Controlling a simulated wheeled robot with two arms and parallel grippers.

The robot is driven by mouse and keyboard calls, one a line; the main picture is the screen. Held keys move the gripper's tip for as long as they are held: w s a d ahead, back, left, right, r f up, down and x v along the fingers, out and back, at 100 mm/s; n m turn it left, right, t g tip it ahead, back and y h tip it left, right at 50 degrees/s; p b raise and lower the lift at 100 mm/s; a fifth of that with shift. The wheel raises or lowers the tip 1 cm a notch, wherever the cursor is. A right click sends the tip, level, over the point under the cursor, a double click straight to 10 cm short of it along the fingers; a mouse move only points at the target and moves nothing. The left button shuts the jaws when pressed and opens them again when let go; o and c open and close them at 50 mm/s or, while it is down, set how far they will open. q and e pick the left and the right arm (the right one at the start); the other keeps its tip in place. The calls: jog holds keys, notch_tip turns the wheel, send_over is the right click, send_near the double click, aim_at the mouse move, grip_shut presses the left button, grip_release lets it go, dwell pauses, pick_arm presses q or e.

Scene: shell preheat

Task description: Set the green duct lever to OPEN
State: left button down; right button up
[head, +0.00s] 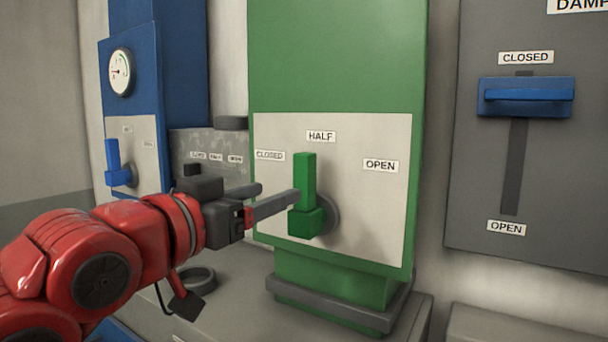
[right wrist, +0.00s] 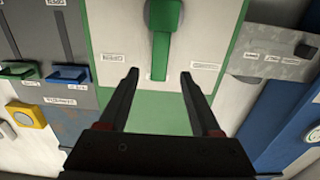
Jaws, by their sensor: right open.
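The green duct lever (head: 305,182) stands upright on the pale plate of the green duct (head: 340,60), pointing at the HALF label (head: 321,136). The CLOSED label (head: 269,155) is to its left and the OPEN label (head: 380,165) to its right. My right gripper (head: 281,190) is open at the lever's left side, one finger's tip meeting the lever's edge in the picture. In the right wrist view, turned upside down, the lever (right wrist: 160,52) hangs from its hub, its free end between the two open fingertips (right wrist: 160,75). Contact is unclear. My left gripper is not in view.
A blue duct with a gauge (head: 121,72) and a blue lever (head: 113,165) stands at left. A grey damper panel (head: 480,190) with a blue handle (head: 525,96) at CLOSED is at right. A dark ring (head: 199,281) lies on the ledge below.

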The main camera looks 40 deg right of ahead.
aim_at(300, 182)
jog(key=p+x, duration=0.1)
jog(key=x, duration=0.9)
jog(key=shift+d+r+p, duration=0.1)
jog(key=shift+p, duration=0.3)
grip_shut()
dwell(0.8)
